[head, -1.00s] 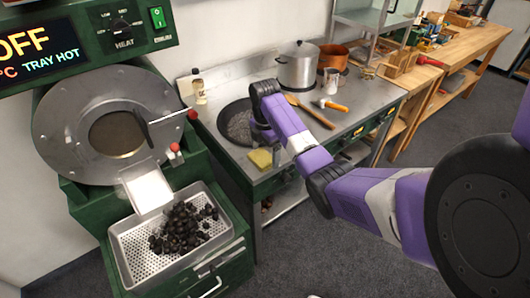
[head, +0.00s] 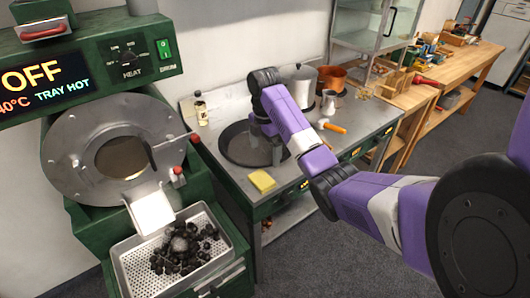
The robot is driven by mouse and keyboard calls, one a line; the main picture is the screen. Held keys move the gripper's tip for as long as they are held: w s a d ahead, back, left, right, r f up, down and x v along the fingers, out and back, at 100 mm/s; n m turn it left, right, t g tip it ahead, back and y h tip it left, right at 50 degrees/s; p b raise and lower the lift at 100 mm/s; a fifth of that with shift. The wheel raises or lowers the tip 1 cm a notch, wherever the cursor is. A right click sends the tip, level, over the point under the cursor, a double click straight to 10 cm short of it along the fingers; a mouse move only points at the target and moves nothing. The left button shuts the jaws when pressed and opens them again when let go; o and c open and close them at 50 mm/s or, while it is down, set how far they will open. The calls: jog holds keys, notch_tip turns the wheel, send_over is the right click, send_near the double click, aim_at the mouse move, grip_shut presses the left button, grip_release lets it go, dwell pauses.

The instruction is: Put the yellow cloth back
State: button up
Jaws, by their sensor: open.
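The yellow cloth (head: 261,181) lies flat on the steel counter near its front edge, just in front of the round dark pan (head: 240,150). My gripper (head: 278,153) points down over the right side of the pan, behind and a little right of the cloth, apart from it in the picture. It is open and looks empty, though its fingers are small and partly hidden by my arm.
A green roaster (head: 118,150) stands left, with a perforated tray (head: 128,262) of dark chestnuts below; its display reads "TRAY HOT". A steel pot (head: 300,84), copper pot (head: 331,78), jug (head: 328,102) and orange-handled tool (head: 333,127) stand behind my arm.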

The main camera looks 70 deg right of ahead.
jog(key=w+a+f+m+t, duration=0.1)
jog(key=w+a+f+t, duration=0.15)
jog(key=a+f, duration=0.45)
jog(key=w+a+f+m+t, duration=0.1)
jog(key=w+a+f+m, duration=0.15)
jog(key=a, duration=0.85)
jog(key=w+a+f+t, duration=0.2)
jog(key=w+a+f, duration=0.1)
jog(key=a+f, duration=0.4)
jog(key=s+a+m+t, duration=0.3)
jog(key=s+a, duration=0.2)
jog(key=a, duration=0.6)
jog(key=s+a+r+m+t+h, duration=0.1)
jog(key=s+a+r+m, duration=0.2)
jog(key=s, duration=0.4)
jog(key=s+a+r+m+t, duration=0.1)
jog(key=s+a+r+t, duration=0.15)
jog(key=s+a, duration=0.35)
jog(key=s+r+t, duration=0.1)
jog(key=s+r, duration=0.5)
jog(key=r, duration=0.3)
jog(key=s+d+r+m+t+y, duration=0.1)
jog(key=s+r+t, duration=0.1)
jog(key=s+r, duration=0.4)
notch_tip(320, 180, up, 3)
jog(key=shift+d+f, duration=0.1)
jog(key=shift+d, duration=0.05)
